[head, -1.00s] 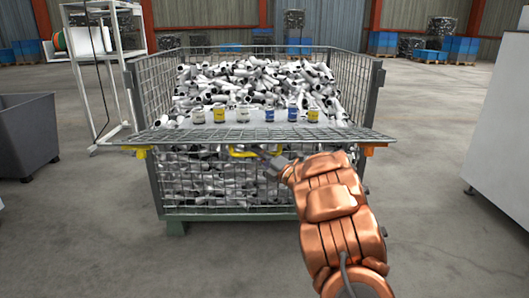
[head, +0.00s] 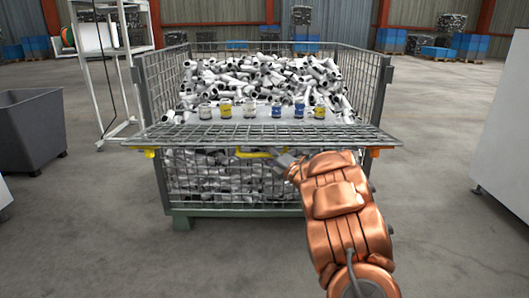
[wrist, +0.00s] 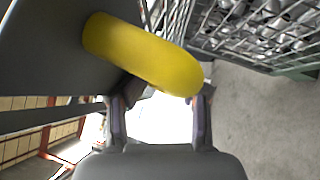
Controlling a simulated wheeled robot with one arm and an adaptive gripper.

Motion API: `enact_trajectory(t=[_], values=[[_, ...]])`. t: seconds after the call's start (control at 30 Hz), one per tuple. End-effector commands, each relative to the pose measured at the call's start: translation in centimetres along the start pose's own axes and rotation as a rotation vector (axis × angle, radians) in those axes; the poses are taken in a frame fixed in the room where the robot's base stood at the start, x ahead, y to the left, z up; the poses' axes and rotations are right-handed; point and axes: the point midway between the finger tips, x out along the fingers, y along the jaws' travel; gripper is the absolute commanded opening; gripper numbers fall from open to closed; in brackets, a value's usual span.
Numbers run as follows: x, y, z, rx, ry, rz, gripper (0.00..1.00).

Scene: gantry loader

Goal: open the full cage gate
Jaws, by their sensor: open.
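The full cage (head: 151,90) is a grey wire-mesh crate heaped with white and grey pipe-like parts. Its front gate (head: 225,137) is folded down toward me and lies about level, its upper front open. A yellow handle (head: 250,154) hangs at the gate's front edge. My gripper (head: 281,160) is just right of the handle in the head view, its fingertips small and partly hidden. In the wrist view the handle (wrist: 145,55) crosses close above the spread fingers of my gripper (wrist: 158,115). I see no grip on it; exact contact cannot be told.
Several small jars (head: 250,111) stand in a row behind the gate. A grey bin (head: 30,130) and white rack (head: 100,70) stand left, a white cabinet (head: 508,130) right. The concrete floor (head: 430,150) between cage and cabinet is clear.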

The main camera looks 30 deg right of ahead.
Motion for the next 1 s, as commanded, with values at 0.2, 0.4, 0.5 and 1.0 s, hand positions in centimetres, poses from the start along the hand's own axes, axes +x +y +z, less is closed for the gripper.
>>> enact_trajectory(t=[0.2,0.4,0.5,1.0], values=[[-0.1,0.3,0.2,-0.002,-0.004,0.005,0.43],[-1.9,0.3,0.3,-0.003,-0.005,0.005,0.43],[-3.8,0.3,0.4,-0.004,-0.006,0.002,0.43],[-11.4,0.0,0.1,0.0,-0.001,0.001,0.43]])
